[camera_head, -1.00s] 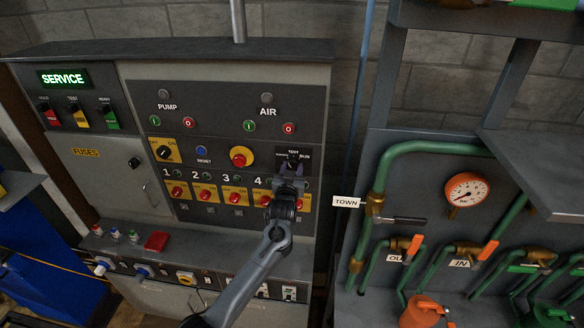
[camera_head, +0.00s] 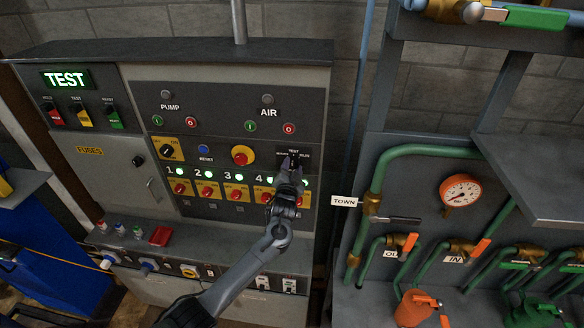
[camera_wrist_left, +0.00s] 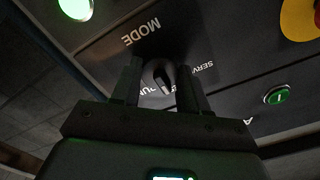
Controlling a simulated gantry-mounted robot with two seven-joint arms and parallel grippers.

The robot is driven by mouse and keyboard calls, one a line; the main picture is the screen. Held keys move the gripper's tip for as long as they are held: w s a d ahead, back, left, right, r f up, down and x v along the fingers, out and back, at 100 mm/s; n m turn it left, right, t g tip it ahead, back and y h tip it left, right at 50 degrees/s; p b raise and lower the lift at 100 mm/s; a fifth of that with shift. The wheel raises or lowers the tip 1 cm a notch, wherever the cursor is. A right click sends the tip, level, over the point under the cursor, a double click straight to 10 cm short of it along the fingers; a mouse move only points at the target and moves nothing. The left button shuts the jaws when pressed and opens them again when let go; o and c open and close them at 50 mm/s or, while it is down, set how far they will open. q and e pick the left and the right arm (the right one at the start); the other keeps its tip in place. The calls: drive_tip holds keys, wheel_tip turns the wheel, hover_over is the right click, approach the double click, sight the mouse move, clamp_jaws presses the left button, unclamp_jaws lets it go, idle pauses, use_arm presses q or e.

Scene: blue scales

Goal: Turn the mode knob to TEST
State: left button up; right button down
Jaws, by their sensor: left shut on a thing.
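The mode knob (camera_wrist_left: 156,74) sits on a dark plate marked MODE in the left wrist view, with SERV and RUN lettering around it. In the head view the mode plate (camera_head: 304,149) is at the right of the grey panel, marked TEST at its top. My left gripper (camera_head: 291,166) reaches up from below and covers most of the knob there. Its two fingers (camera_wrist_left: 158,82) stand on either side of the knob and are shut on it. My right gripper is not in view.
A yellow-and-red stop button (camera_head: 243,155) is left of the mode plate. Numbered green lamps (camera_head: 208,174) are lit above a row of red knobs on yellow plates (camera_head: 207,191). Green pipes, a TOWN label (camera_head: 344,201) and a gauge (camera_head: 461,191) stand to the right.

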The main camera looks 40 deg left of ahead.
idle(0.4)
use_arm(q)
drive_tip(key=o, duration=1.1)
drive_tip(key=shift+c, duration=0.2)
drive_tip(key=b+v, duration=0.1)
drive_tip(key=v, duration=1)
drive_tip(key=shift+f, duration=0.1)
